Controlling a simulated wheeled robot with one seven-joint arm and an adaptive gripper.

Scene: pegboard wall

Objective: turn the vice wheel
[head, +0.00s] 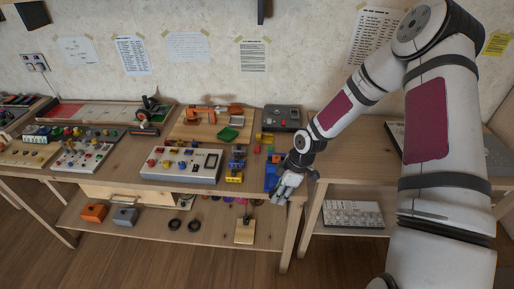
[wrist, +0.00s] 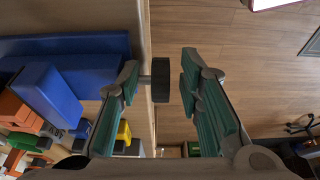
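The blue vice (wrist: 85,45) is on the left of the wrist view, fixed at the edge of the wooden bench. Its dark wheel (wrist: 161,80) is seen edge-on, on a short shaft past the bench edge. My gripper (wrist: 159,92) is open, with one finger on each side of the wheel. Gaps show between the wheel and both fingers, wider on the right. In the head view my gripper (head: 285,186) is at the bench's front right corner, beside the blue vice (head: 271,174). The wheel is hidden there.
A grey control panel (head: 181,165), a wooden board (head: 213,124) and a dark box (head: 282,118) stand on the bench. A lower shelf holds an orange block (head: 94,213) and other parts. A second table (head: 352,165) is to the right. Open floor lies beyond the bench edge.

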